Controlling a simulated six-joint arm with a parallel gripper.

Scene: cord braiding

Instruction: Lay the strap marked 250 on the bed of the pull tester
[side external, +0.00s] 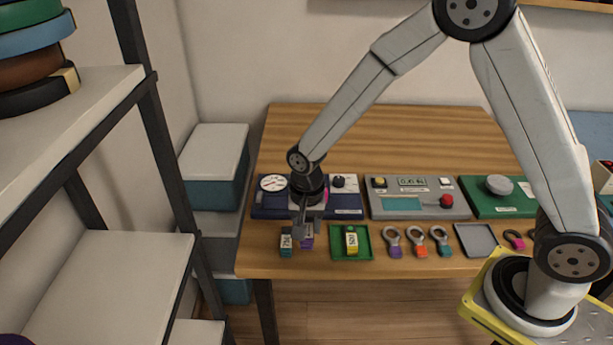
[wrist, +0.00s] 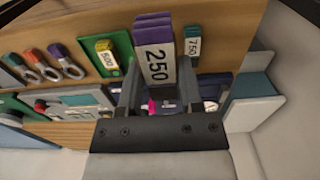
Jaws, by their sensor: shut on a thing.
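The purple strap marked 250 (wrist: 157,52) is between the fingers of my gripper (side external: 306,224) in the wrist view, its label facing the camera. My gripper is shut on it. In the side view only part of the purple strap (side external: 307,242) shows below my gripper, near the table's front left. It looks close to the camera in the wrist view, but its exact height over the table is unclear. Behind my gripper stands a blue unit with a round dial (side external: 272,184), partly hidden by my wrist. I cannot tell for sure which unit is the pull tester.
A teal strap marked 750 (side external: 286,244) is just left of the purple one. A green tray (side external: 367,252) holds a yellow strap (side external: 351,240). Several ringed pieces (side external: 417,243) and a grey tray (side external: 476,240) lie to the right. Grey (side external: 417,205) and green (side external: 490,206) units stand behind.

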